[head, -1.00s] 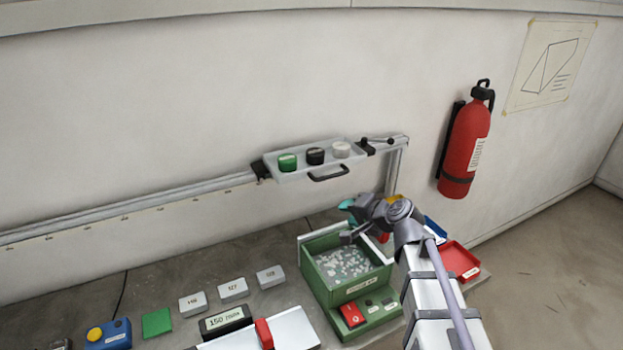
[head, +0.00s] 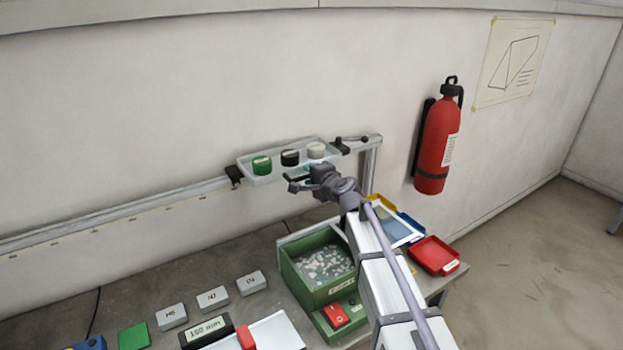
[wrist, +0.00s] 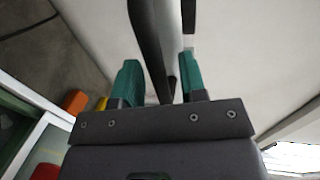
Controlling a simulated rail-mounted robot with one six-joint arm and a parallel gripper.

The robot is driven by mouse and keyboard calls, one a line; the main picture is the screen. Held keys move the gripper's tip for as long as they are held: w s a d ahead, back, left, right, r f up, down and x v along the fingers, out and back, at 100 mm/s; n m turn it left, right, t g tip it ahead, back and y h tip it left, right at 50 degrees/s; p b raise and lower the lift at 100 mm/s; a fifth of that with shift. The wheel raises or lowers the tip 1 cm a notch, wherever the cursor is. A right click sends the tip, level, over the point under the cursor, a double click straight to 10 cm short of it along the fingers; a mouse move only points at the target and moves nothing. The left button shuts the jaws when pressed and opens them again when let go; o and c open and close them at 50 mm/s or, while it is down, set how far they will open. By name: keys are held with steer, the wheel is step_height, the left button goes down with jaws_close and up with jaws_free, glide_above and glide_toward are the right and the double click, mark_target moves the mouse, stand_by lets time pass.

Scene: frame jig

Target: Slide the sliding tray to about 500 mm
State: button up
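The sliding tray (head: 247,170) is light grey and hangs on the wall rail, near the rail's right end. It holds a green, a black and a white round pot. Its dark handle (wrist: 150,45) shows in the wrist view between the two teal fingers of my gripper (wrist: 161,82). The fingers are apart, with gaps visible beside the handle. In the head view my gripper (head: 304,180) is at the front of the tray and covers the handle. A sign (head: 208,329) on the bench seems to read 150 mm.
The rail (head: 110,219) runs left along the wall, clear of other carriages, with small marks below it. A dark clamp lever (head: 351,140) sits right of the tray. Below are a green bin (head: 318,292), grey labelled blocks and a red tray (head: 435,254). A fire extinguisher (head: 437,140) hangs at right.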

jaws_close()
stand_by(0.3)
stand_by(0.4)
